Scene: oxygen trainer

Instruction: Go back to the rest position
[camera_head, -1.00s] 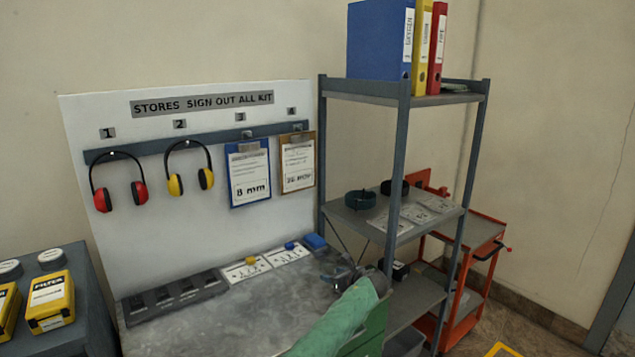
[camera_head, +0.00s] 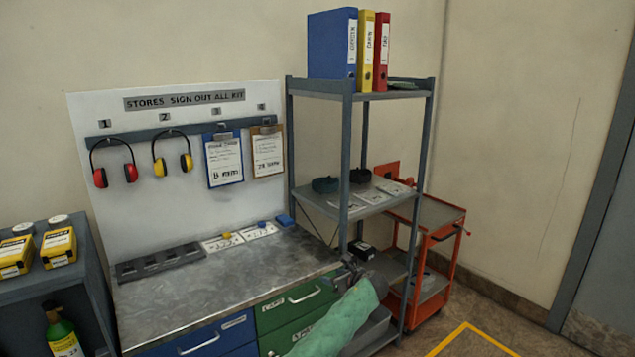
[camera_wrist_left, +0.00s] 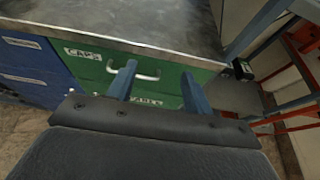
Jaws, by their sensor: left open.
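My left gripper (camera_head: 347,274) shows in the camera head view at the end of my green-sleeved arm, in front of the bench's right front corner. It is small and partly hidden by the sleeve there. In the left wrist view my left gripper (camera_wrist_left: 158,70) has its two blue-grey fingers apart with nothing between them. Beyond the fingers is the green drawer front (camera_wrist_left: 165,85) with a pale handle, below the metal bench top (camera_wrist_left: 130,18). No contact between fingers and drawer is visible. My right gripper is in neither view.
The grey bench (camera_head: 215,285) carries a dark slotted tray (camera_head: 160,262). A shelf rack (camera_head: 347,180) with three binders stands right of it, then an orange trolley (camera_head: 440,225). Ear defenders and clipboards hang on the white board (camera_head: 200,100). Open floor lies at lower right.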

